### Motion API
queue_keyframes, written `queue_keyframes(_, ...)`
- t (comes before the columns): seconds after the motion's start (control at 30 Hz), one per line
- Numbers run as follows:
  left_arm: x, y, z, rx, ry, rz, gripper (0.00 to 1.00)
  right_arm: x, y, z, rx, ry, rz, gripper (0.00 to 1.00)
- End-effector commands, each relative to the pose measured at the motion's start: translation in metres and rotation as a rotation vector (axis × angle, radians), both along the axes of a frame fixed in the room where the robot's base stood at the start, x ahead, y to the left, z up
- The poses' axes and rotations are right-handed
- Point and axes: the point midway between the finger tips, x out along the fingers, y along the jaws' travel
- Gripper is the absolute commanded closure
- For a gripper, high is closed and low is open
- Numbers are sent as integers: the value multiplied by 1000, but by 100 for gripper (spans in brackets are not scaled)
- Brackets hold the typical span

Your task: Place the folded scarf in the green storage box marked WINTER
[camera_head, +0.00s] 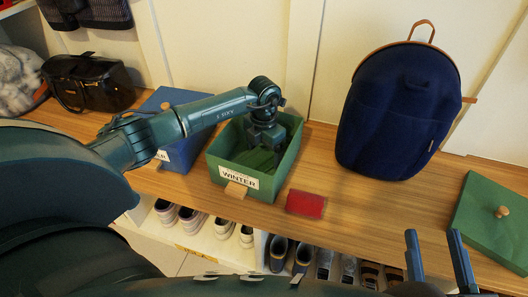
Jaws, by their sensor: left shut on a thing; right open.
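The green storage box (281,183) stands open on the wooden bench, with a white WINTER label on its front. My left gripper (266,146) reaches down into it from above. It is shut on a green folded cloth, which looks like the folded scarf (252,159), low inside the box. The fingertips and part of the cloth are hidden, so I cannot tell whether the cloth touches the floor of the box. My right gripper (436,250) is open and empty at the lower right, in front of the bench.
A blue box (180,154) stands left of the green box. A red item (305,203) lies in front at right. A navy backpack (397,115) and a green lid (490,222) are further right. A black bag (90,82) sits far left. Shoes fill cubbies below.

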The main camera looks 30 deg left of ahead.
Motion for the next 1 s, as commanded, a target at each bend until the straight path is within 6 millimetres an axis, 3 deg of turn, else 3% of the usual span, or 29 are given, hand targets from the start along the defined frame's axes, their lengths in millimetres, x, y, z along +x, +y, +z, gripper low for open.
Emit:
queue_keyframes(0.27, 0, 0, -2, 1, -1, 1, 37, -1, 0, 0, 0, -2, 2, 56)
queue_keyframes(0.3, 0, 0, -2, 1, -1, 1, 14, -1, 0, 0, 1, -1, 2, 56)
queue_keyframes(0.47, 0, 0, -1, 1, -1, 1, 1, -1, 0, 0, 1, 0, 3, 56)
queue_keyframes(0.77, 0, 0, 4, 1, -1, 1, 0, -1, 0, 2, -3, 0, 1, 56)
queue_keyframes(1.0, 1, 1, 46, 1, -3, 1, 0, -1, -1, 8, -41, -5, -9, 56)
